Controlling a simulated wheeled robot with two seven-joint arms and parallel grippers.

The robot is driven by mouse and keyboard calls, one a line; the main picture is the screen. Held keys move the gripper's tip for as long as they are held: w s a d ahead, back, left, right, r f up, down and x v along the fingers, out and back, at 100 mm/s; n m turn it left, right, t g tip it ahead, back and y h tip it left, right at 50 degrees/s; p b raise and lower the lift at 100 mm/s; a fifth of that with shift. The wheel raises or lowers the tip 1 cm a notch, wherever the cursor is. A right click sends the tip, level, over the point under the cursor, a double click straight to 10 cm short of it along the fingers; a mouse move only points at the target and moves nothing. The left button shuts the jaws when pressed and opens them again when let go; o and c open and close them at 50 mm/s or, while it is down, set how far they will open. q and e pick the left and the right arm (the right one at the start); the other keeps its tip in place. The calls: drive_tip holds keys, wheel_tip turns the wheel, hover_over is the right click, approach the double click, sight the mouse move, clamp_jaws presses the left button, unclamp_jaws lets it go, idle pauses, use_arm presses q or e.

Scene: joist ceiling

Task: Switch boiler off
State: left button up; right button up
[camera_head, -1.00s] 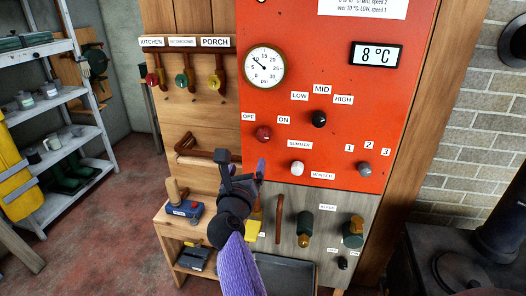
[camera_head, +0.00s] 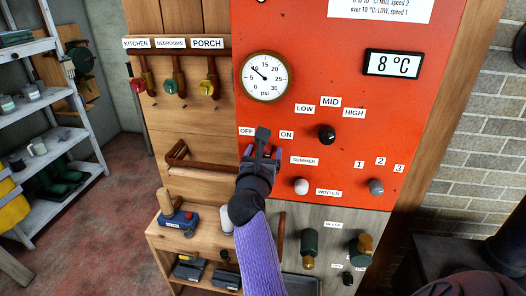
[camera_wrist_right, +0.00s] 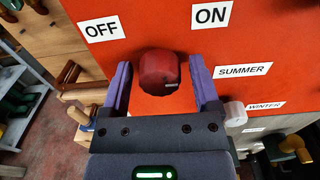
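The boiler's red panel (camera_head: 300,110) fills the middle of the head view. Its red off/on knob (camera_wrist_right: 159,72) shows in the right wrist view, below the OFF label (camera_wrist_right: 102,29) and the ON label (camera_wrist_right: 211,15). My right gripper (camera_wrist_right: 163,85) is open, with one purple finger on each side of the knob. I cannot tell whether the fingers touch it. In the head view my right gripper (camera_head: 262,150) hides most of the knob, just under the OFF label (camera_head: 247,132) and the ON label (camera_head: 287,135). My left gripper is not in view.
A white summer/winter knob (camera_head: 301,186) sits close below right. A black low/mid/high knob (camera_head: 327,134) is to the right. A pressure gauge (camera_head: 265,76) is above. A wooden shelf (camera_head: 165,242) with tools stands at lower left.

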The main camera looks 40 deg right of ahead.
clamp_jaws()
